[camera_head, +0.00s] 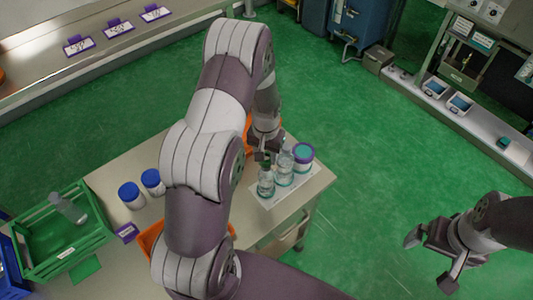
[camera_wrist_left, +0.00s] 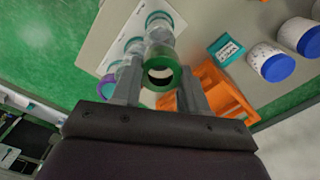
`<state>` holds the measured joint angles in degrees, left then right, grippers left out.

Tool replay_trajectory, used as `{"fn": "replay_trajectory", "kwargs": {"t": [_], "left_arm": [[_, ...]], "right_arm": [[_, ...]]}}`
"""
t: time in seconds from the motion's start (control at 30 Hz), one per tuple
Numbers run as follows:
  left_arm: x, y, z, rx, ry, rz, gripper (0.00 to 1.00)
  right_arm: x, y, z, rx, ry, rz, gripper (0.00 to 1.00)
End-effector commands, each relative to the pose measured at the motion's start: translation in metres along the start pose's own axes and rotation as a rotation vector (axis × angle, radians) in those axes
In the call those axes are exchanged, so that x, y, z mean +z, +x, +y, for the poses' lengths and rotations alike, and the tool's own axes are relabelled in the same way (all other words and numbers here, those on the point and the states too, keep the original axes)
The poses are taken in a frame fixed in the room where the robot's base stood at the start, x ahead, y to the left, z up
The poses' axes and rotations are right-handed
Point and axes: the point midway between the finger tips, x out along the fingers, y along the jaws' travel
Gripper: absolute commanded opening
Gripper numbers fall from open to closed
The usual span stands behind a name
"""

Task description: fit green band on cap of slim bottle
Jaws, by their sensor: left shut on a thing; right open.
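My left gripper (camera_head: 266,154) is over the clear containers at the right end of the table. It is shut on the green band (camera_wrist_left: 161,72), a ring held between its two fingertips (camera_wrist_left: 160,88). I cannot tell for certain which is the slim bottle. The band hides part of what is under it, and I cannot tell whether it touches a cap. My right gripper (camera_head: 431,262) is open and empty, out over the floor.
Two white bottles with blue caps (camera_head: 131,194) stand further left. An orange bin (camera_wrist_left: 222,88) is near the gripper. A green crate (camera_head: 58,262) holds a clear bottle.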

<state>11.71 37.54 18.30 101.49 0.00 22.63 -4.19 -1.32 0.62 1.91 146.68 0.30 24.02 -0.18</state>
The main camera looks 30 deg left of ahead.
Motion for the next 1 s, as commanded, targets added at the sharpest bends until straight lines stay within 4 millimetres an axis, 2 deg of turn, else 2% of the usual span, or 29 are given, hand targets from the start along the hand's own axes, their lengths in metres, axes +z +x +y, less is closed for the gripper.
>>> {"fn": "replay_trajectory", "kwargs": {"t": [0.43, 1.0], "left_arm": [[0.0, 0.002, 0.0, 0.0, 0.0, -0.001, 0.16], [0.0, 0.025, 0.0, 0.0, 0.0, -0.001, 0.16]], "right_arm": [[0.0, 0.002, 0.0, 0.0, 0.0, 0.0, 1.0], [0.002, 0.018, 0.0, 0.0, 0.0, 0.0, 1.0]]}}
